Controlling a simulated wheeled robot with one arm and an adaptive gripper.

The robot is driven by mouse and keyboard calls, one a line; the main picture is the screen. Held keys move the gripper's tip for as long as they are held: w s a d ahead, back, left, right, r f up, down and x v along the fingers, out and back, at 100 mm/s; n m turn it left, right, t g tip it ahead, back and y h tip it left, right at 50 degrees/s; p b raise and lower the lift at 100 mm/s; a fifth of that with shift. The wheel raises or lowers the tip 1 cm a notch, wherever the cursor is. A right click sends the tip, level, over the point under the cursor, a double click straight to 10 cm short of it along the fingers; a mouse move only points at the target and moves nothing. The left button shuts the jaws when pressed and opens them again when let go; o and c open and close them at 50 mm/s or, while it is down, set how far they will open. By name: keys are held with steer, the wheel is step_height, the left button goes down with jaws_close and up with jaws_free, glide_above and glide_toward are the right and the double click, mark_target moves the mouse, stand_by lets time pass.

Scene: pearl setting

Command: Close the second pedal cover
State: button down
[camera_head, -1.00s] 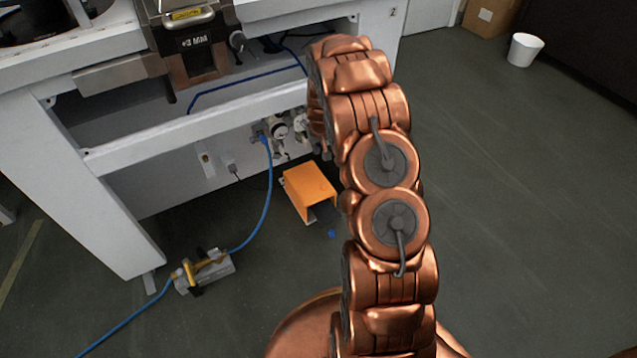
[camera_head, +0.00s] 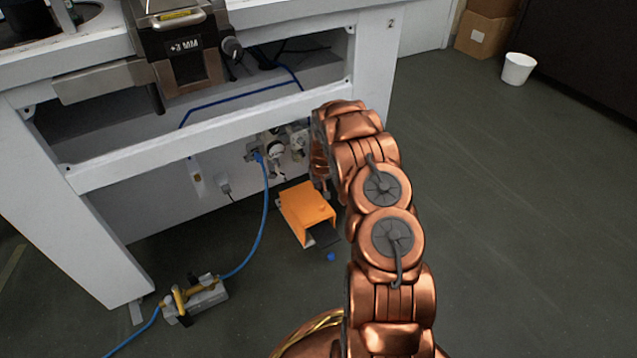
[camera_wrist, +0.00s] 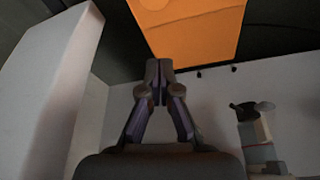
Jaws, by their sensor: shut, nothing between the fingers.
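The orange pedal cover (camera_head: 306,207) stands on the floor beside the white machine frame, with a dark flat part (camera_head: 326,241) at its front, near side. In the wrist view the orange cover (camera_wrist: 195,35) fills the top middle, just beyond the fingertips. My gripper (camera_wrist: 158,72) is shut and empty, its fingertips meeting just below the cover's edge; I cannot tell whether they touch it. In the head view my gripper is mostly hidden behind my copper arm, beside the cover's upper right.
The white machine frame (camera_head: 205,140) stands behind and left, with valves and gauges (camera_head: 275,148) under its beam. A blue hose (camera_head: 262,220) runs down to the grey-yellow unit. A small blue object (camera_head: 331,257) lies near the cover. The floor at right is clear up to a white bin (camera_head: 518,68).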

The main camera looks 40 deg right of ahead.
mark_target(318, 202)
steer(key=shift+b+x, duration=0.35)
steer(key=shift+x, duration=0.8)
steer(key=shift+b+x, duration=0.5)
steer(key=shift+x, duration=0.7)
steer(key=shift+s+a+r, duration=0.1)
steer(key=shift+s+a, duration=0.05)
steer(key=shift+s, duration=0.35)
steer(key=shift+s+a+b, duration=0.35)
steer(key=shift+s+b, duration=0.2)
steer(key=shift+s, duration=0.3)
steer(key=shift+s+a, duration=0.15)
steer(key=shift+s, duration=0.35)
